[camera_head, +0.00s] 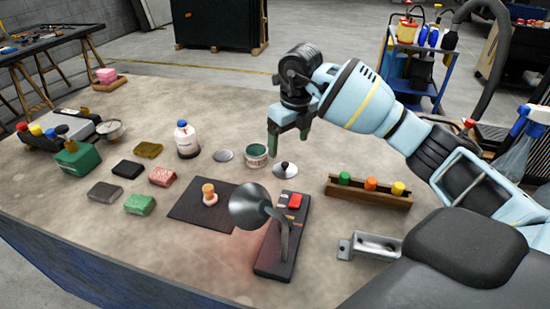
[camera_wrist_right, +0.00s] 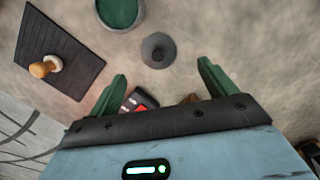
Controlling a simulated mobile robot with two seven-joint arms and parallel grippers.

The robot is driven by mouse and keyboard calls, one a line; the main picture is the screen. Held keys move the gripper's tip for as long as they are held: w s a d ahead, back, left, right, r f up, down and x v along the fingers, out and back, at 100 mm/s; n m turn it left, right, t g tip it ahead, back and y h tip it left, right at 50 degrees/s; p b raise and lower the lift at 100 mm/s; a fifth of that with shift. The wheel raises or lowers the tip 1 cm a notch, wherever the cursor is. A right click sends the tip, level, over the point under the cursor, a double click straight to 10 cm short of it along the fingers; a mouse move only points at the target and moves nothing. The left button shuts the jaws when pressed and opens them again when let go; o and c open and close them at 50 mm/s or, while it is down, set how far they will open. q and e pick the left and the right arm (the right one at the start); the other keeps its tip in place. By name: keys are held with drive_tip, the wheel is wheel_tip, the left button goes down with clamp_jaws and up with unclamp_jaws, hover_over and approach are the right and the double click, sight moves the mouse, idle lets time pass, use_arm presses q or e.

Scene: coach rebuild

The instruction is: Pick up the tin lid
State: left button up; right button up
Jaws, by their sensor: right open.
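A round grey lid with a dark knob (camera_head: 286,170) lies flat on the table, right of an open tin (camera_head: 257,157) with green contents. The lid shows in the right wrist view (camera_wrist_right: 149,60), beyond the fingertips and roughly centred between them. The tin is cut by the top edge there (camera_wrist_right: 120,14). My left gripper is not in view.
A lamp (camera_head: 250,206) on a black base with a red button stands in front of the lid. A dark mat (camera_head: 190,218) holds a wooden-handled stamp. A wooden rack (camera_head: 368,197) with coloured knobs and a metal bracket (camera_head: 372,247) are to the right. Several blocks lie left.

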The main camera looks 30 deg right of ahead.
sight(286, 164)
drive_tip(key=shift+s+f, duration=0.2)
drive_tip(key=shift+s, duration=0.05)
drive_tip(key=shift+f, duration=0.4)
drive_tip(key=shift+w+f, duration=0.2)
drive_tip(key=shift+f, duration=0.5)
drive_tip(key=shift+a+f, duration=0.1)
drive_tip(key=shift+f, duration=0.1)
drive_tip(key=shift+w+a+f, duration=0.1)
drive_tip(key=shift+w+f, duration=0.05)
drive_tip(key=shift+f, duration=1.05)
drive_tip(key=shift+w+a+f, duration=0.1)
drive_tip(key=shift+w+f, duration=0.05)
drive_tip(key=shift+f, duration=1)
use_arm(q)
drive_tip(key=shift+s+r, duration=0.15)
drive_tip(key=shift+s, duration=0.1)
use_arm(e)
drive_tip(key=shift+c, duration=0.3)
